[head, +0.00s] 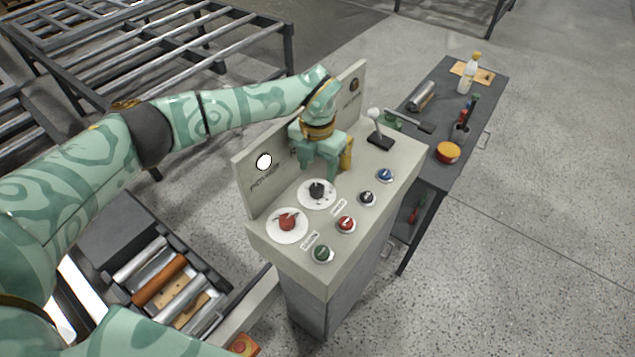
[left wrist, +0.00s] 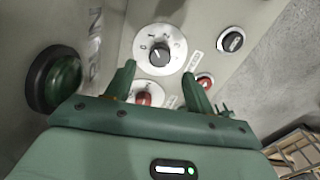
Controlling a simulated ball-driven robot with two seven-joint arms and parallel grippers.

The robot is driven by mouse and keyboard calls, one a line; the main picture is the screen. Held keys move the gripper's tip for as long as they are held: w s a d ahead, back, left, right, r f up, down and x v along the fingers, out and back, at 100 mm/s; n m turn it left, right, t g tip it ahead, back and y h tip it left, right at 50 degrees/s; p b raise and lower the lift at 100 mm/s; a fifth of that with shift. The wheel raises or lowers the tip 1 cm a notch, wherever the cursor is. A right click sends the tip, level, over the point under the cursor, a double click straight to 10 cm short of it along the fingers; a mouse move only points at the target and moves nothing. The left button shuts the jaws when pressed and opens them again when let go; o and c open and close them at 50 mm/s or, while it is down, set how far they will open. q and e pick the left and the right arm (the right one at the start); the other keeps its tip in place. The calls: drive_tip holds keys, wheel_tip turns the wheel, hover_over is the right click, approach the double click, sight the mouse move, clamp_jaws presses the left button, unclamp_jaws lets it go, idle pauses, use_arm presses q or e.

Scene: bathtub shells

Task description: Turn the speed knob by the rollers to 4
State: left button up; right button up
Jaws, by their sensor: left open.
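Two rotary knobs on white dials sit on the beige control console (head: 290,268). One is a black knob (head: 317,190), the other a red knob (head: 287,222) nearer the front. I cannot read which is labelled speed. My left gripper (head: 319,174) is open and empty above the console, just behind the black knob. In the left wrist view, the black knob (left wrist: 159,54) with its marked dial lies just beyond the open fingertips (left wrist: 159,72). The red knob (left wrist: 144,98) shows between the fingers, partly hidden. My right gripper is not in view.
Green (head: 322,253), red (head: 346,224), black (head: 367,198) and blue (head: 385,175) buttons line the console's right side. A lever (head: 377,125) stands at its back. An upright panel (head: 262,178) borders the left. Rollers (head: 160,280) lie lower left.

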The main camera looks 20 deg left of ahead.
sight(317, 187)
use_arm(q)
wheel_tip(317, 187, down, 6)
drive_tip(key=shift+f+b, duration=0.1)
drive_tip(key=shift+b, duration=0.25)
drive_tip(key=shift+s, duration=0.1)
drive_tip(key=c, duration=1)
